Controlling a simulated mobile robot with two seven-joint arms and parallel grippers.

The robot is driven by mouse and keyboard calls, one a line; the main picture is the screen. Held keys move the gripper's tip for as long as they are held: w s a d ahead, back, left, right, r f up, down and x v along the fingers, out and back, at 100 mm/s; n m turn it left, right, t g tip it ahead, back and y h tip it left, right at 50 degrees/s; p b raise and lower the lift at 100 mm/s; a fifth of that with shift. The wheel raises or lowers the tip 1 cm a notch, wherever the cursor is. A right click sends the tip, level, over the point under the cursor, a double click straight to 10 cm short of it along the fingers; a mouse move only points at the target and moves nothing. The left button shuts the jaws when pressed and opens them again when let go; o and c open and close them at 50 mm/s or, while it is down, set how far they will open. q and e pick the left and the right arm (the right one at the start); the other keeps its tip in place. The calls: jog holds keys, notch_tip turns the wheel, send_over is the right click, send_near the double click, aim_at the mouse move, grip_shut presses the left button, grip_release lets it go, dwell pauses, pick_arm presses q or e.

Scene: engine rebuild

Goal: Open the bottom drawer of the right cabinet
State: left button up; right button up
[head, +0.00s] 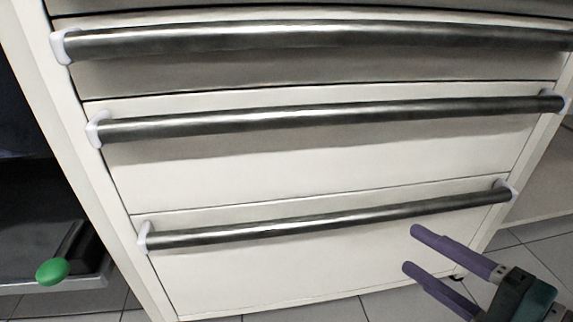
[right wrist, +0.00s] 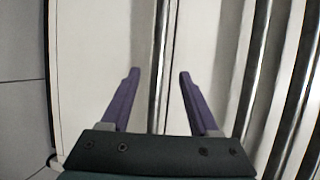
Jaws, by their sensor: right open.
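The white cabinet's bottom drawer (head: 290,272) appears closed, its front flush with the cabinet. Its long dark metal bar handle (head: 330,221) has pale end mounts. My right gripper (head: 409,249) is open and empty at the lower right, its purple fingers pointing toward the drawer front, just below the handle in the head view. In the right wrist view, the bottom handle (right wrist: 161,35) runs through the gap between the open fingers (right wrist: 159,73); whether they touch it or how far away it is, I cannot tell. My left gripper is not in view.
Above are the middle drawer (head: 300,165) and its handle (head: 330,119), then an upper drawer handle (head: 320,36). At left stands a dark unit with a green knob (head: 52,271). Tiled floor (head: 535,235) shows at the lower right.

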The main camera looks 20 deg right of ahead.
aim_at(361, 222)
jog(key=b+x, duration=0.1)
jog(key=x, duration=0.2)
jog(key=b+x, duration=0.2)
jog(key=x, duration=0.1)
jog(key=b+x, duration=0.1)
jog(key=x, duration=0.2)
jog(key=shift+a+f, duration=0.15)
jog(key=shift+a, duration=0.2)
jog(key=shift+w+a+b, duration=0.1)
jog(key=shift+w+b, duration=0.25)
jog(key=shift+c, duration=0.4)
jog(key=shift+c, duration=1.4)
grip_shut()
